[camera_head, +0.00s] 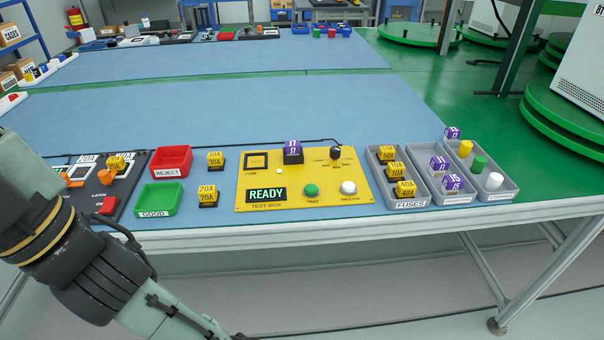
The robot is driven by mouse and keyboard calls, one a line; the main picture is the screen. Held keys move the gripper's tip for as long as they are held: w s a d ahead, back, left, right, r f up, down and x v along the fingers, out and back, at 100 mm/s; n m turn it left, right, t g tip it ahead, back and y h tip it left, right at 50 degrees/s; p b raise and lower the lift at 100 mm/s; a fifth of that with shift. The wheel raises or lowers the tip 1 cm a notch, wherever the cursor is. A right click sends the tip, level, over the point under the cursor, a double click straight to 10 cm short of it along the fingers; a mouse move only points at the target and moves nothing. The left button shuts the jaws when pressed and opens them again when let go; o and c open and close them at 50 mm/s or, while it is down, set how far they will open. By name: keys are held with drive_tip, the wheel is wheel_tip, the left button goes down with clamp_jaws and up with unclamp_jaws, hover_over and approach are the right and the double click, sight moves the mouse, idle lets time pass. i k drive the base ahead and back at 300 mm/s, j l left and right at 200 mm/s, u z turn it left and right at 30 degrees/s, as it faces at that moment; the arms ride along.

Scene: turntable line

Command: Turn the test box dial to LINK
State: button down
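The yellow test box (320,174) lies on the blue bench top near its front edge. Its small black dial (336,153) is at the box's upper right, with tiny labels around it. The labels and the dial's pointer are too small to read for certain. A green button (311,190) marked TEST and a white button (348,188) sit along the front. A purple-topped part (293,149) stands in a black socket at the box's back middle. My arm enters at the lower left, away from the dial; my gripper is out of frame.
A red REJECT bin (171,161) and green GOOD bin (159,198) stand left of the box, with yellow fuses (208,195) between. Grey trays (398,204) of fuses and coloured parts stand right. A dark panel (120,185) is far left.

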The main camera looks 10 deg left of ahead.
sight(335, 150)
drive_tip(key=i+l, duration=0.25)
drive_tip(key=l, duration=0.2)
drive_tip(key=l+u, duration=0.15)
drive_tip(key=u, duration=0.35)
drive_tip(key=i+l+u, duration=0.1)
drive_tip(key=l+u, duration=0.15)
drive_tip(key=u, duration=0.85)
